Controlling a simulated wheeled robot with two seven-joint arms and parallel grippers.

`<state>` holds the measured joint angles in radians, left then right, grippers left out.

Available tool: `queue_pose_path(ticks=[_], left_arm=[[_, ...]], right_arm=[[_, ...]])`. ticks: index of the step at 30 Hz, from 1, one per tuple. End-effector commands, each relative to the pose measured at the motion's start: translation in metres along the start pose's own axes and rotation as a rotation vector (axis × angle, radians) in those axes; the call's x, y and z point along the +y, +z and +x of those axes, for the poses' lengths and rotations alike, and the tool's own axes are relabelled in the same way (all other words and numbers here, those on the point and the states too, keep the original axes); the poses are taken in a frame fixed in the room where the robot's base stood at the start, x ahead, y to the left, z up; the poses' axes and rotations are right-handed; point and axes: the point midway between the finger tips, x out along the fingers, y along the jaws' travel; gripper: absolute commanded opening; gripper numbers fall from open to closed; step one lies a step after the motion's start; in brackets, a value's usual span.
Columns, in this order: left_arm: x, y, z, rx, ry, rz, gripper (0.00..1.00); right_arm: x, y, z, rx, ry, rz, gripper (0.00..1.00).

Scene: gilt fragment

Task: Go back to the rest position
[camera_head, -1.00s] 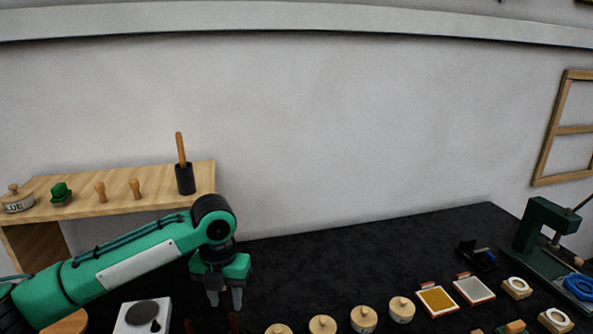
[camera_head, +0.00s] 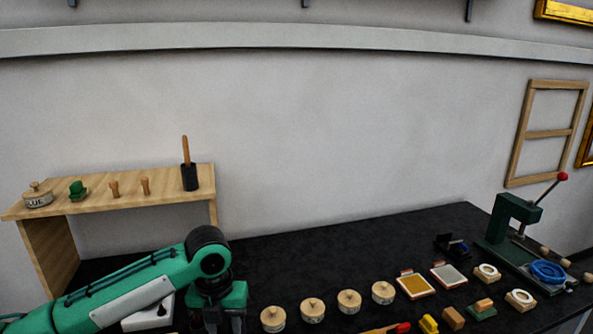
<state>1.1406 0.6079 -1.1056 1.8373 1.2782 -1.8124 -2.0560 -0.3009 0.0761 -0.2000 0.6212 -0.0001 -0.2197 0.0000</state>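My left arm comes in from the lower left, and its gripper (camera_head: 224,320) points down over the dark worktop near the bottom edge of the head view. Its two fingers stand apart with nothing seen between them; their tips are at the picture's edge. My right gripper is not in view. The task names no object.
A wooden shelf (camera_head: 120,198) with a glue pot and tools stands behind my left arm. Several lidded pots (camera_head: 313,308) line the front right of the gripper. A green press (camera_head: 510,225) stands far right. The back middle of the dark worktop (camera_head: 340,246) is clear.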

Motion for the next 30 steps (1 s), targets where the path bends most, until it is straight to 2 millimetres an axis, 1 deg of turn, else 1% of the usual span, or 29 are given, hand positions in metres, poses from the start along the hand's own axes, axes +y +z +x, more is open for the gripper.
queue_pose_path(ticks=[5,11,14,18,21,25,30], left_arm=[[-0.015,-0.011,0.019,-0.008,-0.036,-0.079,0.36],[-0.036,-0.031,0.048,-0.017,-0.101,-0.229,0.36],[-0.049,-0.045,0.065,-0.018,-0.154,-0.352,0.36],[-0.064,-0.065,0.086,-0.012,-0.233,-0.556,0.36],[-0.071,-0.080,0.099,0.000,-0.287,-0.714,0.36],[-0.076,-0.098,0.113,0.023,-0.352,-0.935,0.36],[-0.072,-0.121,0.130,0.060,-0.423,-1.248,0.36]], right_arm=[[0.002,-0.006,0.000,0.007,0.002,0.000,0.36],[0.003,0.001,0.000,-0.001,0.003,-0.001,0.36],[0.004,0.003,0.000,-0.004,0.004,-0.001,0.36],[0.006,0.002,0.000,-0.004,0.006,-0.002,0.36],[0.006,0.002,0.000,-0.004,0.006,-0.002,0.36],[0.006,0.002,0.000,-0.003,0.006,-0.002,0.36],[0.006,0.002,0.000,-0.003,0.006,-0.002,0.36]])
